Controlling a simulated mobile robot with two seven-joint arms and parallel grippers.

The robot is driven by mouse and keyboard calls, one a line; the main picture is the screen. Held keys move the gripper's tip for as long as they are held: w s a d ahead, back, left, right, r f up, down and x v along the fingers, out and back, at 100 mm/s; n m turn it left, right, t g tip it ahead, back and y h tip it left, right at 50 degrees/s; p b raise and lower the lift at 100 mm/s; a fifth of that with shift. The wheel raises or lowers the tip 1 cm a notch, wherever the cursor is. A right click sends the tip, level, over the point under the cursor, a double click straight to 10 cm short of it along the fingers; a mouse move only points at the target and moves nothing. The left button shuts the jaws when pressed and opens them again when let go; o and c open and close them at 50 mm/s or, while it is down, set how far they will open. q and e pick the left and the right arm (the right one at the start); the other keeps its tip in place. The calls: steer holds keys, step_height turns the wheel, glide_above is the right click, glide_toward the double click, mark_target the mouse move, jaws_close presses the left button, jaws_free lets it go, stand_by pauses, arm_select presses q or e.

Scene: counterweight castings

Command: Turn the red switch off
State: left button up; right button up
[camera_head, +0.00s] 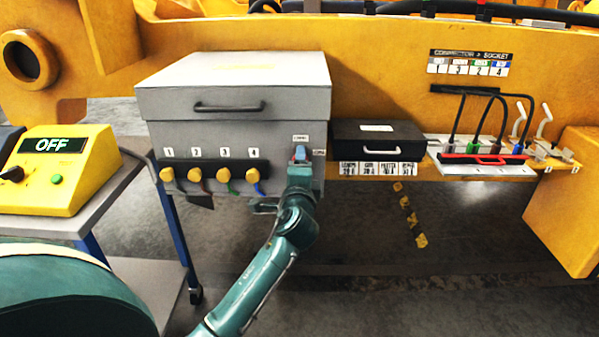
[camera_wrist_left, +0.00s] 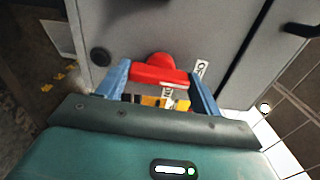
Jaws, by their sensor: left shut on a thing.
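The red switch (camera_wrist_left: 157,73) is a red handle on the front of a grey box (camera_head: 235,104). In the left wrist view it lies between the two blue fingers of my left gripper (camera_wrist_left: 162,88), which is shut on it. In the head view my left gripper (camera_head: 300,156) is at the right end of the box's front and hides the switch. Small white labels (camera_wrist_left: 202,67) beside the switch are too small to read surely. My right gripper is not in view.
A yellow unit (camera_head: 57,170) showing "OFF" stands on a cart at left. A black case (camera_head: 378,139) and a cable socket panel (camera_head: 480,157) sit to the right. Floor below is open.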

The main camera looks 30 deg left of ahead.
arm_select(q)
steer(key=shift+n, duration=0.5)
steer(key=o, duration=1)
steer(key=shift+s, duration=0.1)
steer(key=b+v, duration=0.1)
steer(key=v, duration=1.2)
steer(key=shift+s, duration=0.1)
